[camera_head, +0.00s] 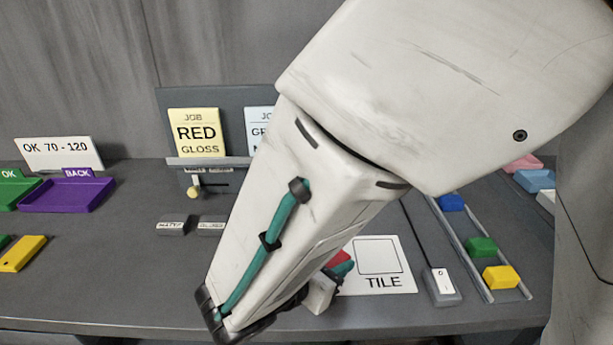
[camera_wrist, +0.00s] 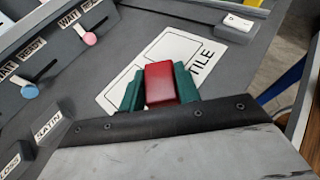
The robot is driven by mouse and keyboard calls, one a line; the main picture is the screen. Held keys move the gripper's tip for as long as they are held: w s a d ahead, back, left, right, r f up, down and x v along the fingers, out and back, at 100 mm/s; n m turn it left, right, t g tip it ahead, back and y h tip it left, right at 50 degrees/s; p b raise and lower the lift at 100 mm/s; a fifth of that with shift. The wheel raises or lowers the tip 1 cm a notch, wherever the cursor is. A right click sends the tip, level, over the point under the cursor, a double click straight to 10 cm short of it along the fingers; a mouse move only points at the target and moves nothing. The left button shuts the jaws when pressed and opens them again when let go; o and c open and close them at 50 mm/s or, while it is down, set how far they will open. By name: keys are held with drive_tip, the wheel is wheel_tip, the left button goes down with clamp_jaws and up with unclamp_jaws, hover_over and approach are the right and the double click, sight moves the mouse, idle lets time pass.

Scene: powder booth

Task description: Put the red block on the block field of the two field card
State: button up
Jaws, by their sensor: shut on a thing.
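My gripper (camera_wrist: 160,88) is shut on the red block (camera_wrist: 160,82), its teal fingers on either side of it. In the head view a bit of the red block (camera_head: 338,259) shows beside my arm, with a teal finger by it. The white two field card (camera_head: 403,266) lies on the table, its TILE field showing to the right of the gripper. It also shows in the wrist view (camera_wrist: 180,47), partly behind the block. The card's other field is mostly hidden by my arm and gripper. I cannot tell whether the block touches the card.
A rail at right holds blue (camera_head: 451,202), green (camera_head: 481,246) and yellow (camera_head: 500,276) blocks. A white switch (camera_head: 441,283) with a cable sits between card and rail. A purple BACK tray (camera_head: 66,194) stands left. A job board (camera_head: 250,115) with a slider stands behind.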

drive_tip(key=w, duration=0.2)
drive_tip(key=w+a, duration=0.1)
drive_tip(key=w, duration=0.4)
drive_tip(key=shift+a+f, duration=0.15)
drive_tip(key=shift+f, duration=1.95)
drive_tip(key=shift+f, duration=0.15)
drive_tip(key=o, duration=1)
drive_tip(key=shift+c, duration=0.2)
